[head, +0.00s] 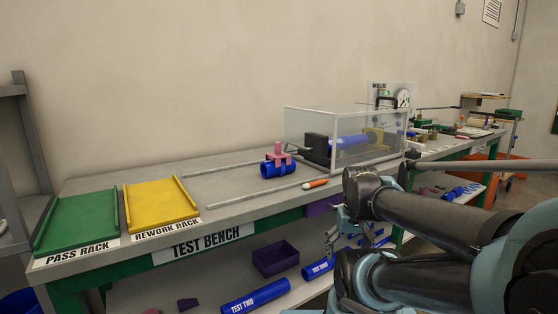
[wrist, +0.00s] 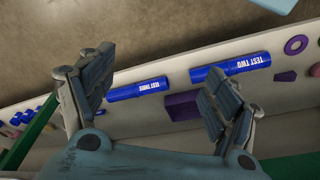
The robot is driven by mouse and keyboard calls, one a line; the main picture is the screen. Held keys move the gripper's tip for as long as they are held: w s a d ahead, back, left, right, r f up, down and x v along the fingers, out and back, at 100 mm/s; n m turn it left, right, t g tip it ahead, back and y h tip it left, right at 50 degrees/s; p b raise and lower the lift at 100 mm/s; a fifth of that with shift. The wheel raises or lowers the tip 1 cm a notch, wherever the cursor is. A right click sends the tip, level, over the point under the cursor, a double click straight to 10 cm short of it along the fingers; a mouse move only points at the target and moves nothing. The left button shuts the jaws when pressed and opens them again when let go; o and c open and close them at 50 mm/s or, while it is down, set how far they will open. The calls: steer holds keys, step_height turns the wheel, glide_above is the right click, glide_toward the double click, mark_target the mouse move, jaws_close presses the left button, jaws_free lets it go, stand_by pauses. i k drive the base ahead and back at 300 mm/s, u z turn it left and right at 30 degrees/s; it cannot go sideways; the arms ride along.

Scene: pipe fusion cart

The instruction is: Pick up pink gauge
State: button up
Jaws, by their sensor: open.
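A pink piece with a short upright stem (head: 278,153) sits on a short blue pipe (head: 270,170) on the test bench in the head view. I cannot tell whether it is the pink gauge. Small pink pieces (wrist: 286,76) lie on the lower shelf in the wrist view, too small to identify. My gripper (wrist: 155,75) is open and empty, its two fingers spread wide above the lower shelf. In the head view it is partly hidden by my arm, at the bench's front side, right of and lower than the pink piece.
The grey bench holds a green pass rack (head: 78,222), a yellow rework rack (head: 160,203), metal rods and a clear box (head: 345,140). On the lower shelf are blue pipes (head: 255,296) and a purple bin (head: 275,260).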

mark_target(277, 156)
steer(key=z, duration=1)
steer(key=k, duration=1.65)
steer(key=u, duration=1)
steer(key=i, duration=1)
steer(key=z, duration=0.05)
